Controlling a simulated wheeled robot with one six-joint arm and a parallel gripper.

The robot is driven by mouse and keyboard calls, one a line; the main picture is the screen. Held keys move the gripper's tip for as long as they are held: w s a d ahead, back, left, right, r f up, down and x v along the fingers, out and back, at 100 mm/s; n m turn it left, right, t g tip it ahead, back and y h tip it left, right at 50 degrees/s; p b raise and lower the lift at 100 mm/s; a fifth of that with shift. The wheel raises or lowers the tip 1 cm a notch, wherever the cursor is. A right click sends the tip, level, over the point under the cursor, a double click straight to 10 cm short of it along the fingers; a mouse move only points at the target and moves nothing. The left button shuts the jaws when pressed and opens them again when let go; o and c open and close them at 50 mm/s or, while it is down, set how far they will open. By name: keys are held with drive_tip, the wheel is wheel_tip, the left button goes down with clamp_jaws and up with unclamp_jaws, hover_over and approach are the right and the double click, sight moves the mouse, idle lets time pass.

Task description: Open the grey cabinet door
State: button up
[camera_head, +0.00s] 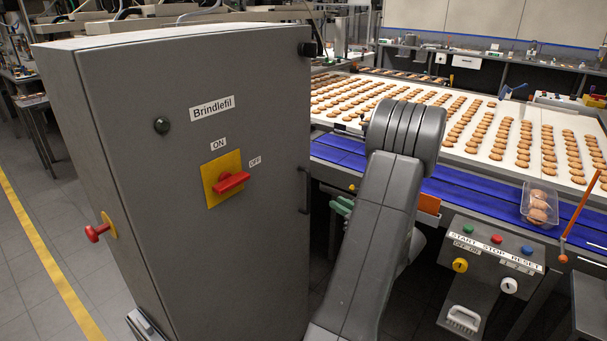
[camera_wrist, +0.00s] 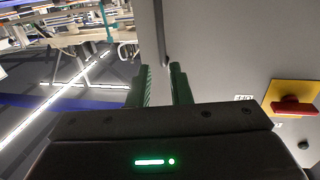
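The grey cabinet door (camera_head: 255,245) carries a "Brindlefil" label and looks shut in the head view. Its dark vertical bar handle (camera_head: 304,190) is near the door's right edge. In the wrist view the handle (camera_wrist: 161,35) runs down from the top, with its near end in line with the gap between my fingertips. My gripper (camera_wrist: 160,72), with green fingers, is open with nothing clearly between the fingers. In the head view my gripper (camera_head: 342,206) is right of the handle, apart from it and partly hidden by my arm.
A red switch on a yellow plate (camera_head: 213,193) is on the door, and a red knob (camera_head: 97,231) is on the cabinet's left side. A blue conveyor (camera_head: 460,187) with biscuits beyond and a button panel (camera_head: 487,262) stand to the right. Open floor (camera_head: 30,270) lies left.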

drive_tip(key=p+x, duration=0.2)
drive_tip(key=x, duration=1.1)
drive_tip(key=shift+w+a+p, duration=0.2)
drive_tip(key=shift+a+p, duration=0.05)
drive_tip(key=shift+p, duration=0.15)
clamp_jaws()
